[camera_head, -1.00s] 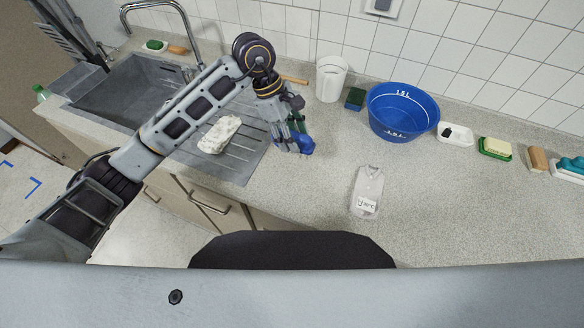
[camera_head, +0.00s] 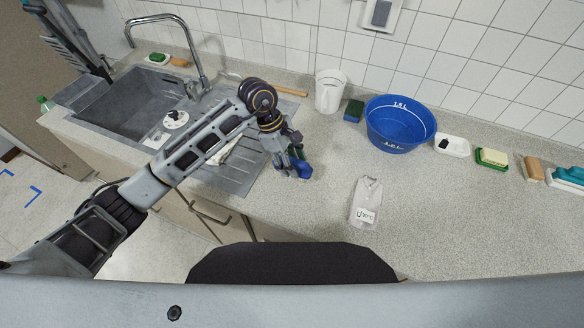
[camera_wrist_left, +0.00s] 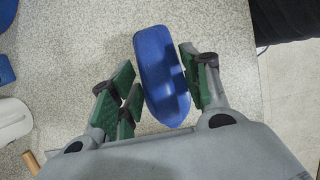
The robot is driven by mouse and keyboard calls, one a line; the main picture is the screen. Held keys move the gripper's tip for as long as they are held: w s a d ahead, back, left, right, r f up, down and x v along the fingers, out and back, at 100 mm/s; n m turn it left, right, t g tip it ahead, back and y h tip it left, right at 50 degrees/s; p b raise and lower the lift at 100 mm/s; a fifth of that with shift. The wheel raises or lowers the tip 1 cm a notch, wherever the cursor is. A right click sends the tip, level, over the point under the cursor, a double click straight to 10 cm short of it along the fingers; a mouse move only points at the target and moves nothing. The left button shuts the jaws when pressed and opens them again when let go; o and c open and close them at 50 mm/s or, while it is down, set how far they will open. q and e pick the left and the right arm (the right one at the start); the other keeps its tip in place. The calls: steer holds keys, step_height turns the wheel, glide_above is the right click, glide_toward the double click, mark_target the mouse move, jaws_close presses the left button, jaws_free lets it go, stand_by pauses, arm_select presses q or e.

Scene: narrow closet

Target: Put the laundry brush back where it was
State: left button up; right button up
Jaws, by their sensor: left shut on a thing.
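A blue oval object (camera_head: 303,170), which looks like the laundry brush, is held by my left gripper (camera_head: 296,166) over the counter right of the sink's drainboard. In the left wrist view the smooth blue brush (camera_wrist_left: 161,75) sits between the green-padded fingers of the left gripper (camera_wrist_left: 160,88). Its bristles are not visible, and I cannot tell its height above the counter. My right gripper is not in view.
A white cup (camera_head: 329,91), a dark sponge (camera_head: 353,111) and a blue basin (camera_head: 399,123) stand along the wall. Soap dishes and brushes follow at right. A labelled garment card (camera_head: 366,200) lies in front. The sink (camera_head: 130,95) is at left; open counter lies at right.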

arm_select(q)
steer(key=shift+f, duration=0.1)
steer(key=shift+f+p, duration=0.4)
steer(key=shift+f, duration=1.35)
steer(key=shift+f, duration=0.15)
steer(key=o, duration=1)
steer(key=shift+b+v, duration=1.4)
steer(key=shift+v, duration=4.7)
